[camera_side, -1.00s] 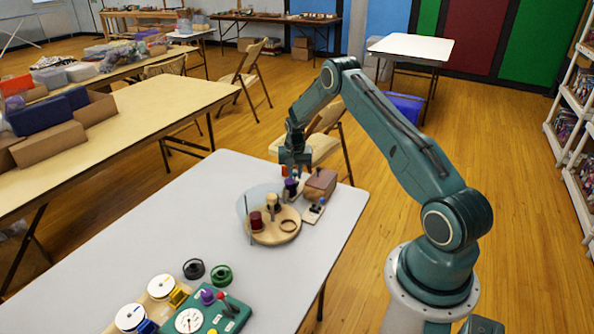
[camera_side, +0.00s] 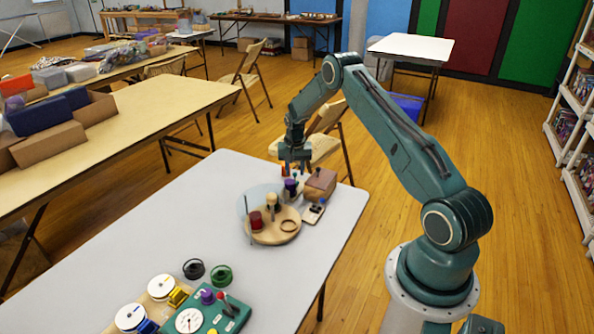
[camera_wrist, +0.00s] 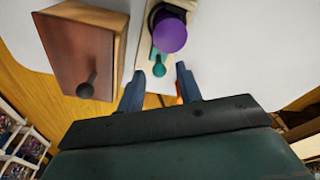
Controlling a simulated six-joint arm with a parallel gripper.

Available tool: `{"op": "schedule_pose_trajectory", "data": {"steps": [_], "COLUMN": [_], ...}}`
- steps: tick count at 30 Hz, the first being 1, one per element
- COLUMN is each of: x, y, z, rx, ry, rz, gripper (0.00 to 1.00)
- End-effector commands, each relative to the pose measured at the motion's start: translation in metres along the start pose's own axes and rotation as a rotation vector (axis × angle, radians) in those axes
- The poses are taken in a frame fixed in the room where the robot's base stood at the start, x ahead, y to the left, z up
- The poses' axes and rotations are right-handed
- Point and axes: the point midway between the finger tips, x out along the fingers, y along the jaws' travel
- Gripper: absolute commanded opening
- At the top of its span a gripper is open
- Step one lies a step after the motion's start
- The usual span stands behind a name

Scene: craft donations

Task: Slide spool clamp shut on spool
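The purple spool (camera_wrist: 170,36) stands on a pale base (camera_wrist: 145,50) in the wrist view, with a dark clamp part (camera_wrist: 152,14) partly hidden behind it. A small teal knob (camera_wrist: 160,69) is on the near side of the spool. My gripper (camera_wrist: 160,75) is open, with one finger on each side of the knob and visible gaps between. In the side view the purple spool (camera_side: 290,187) is at the table's far end, just below my gripper (camera_side: 294,169). How far the clamp is closed around the spool cannot be told.
A brown box (camera_wrist: 84,50) with a dark knob stands close left of the gripper in the wrist view. A round wooden board (camera_side: 274,237) with a red spool is nearby. A green panel (camera_side: 229,318) and several spools occupy the near table.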

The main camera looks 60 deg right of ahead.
Motion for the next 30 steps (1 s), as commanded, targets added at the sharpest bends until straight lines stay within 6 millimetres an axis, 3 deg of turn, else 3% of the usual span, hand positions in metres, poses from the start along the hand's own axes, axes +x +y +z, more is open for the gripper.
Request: {"op": "schedule_pose_trajectory", "data": {"steps": [21,30], "x": [-0.051,-0.058], "y": [0.0,0.0], "z": [-0.008,-0.009], "rx": [0.0,0.0], "ry": [0.002,0.0], "rz": [-0.001,0.0], "gripper": [0.35,0.35]}}
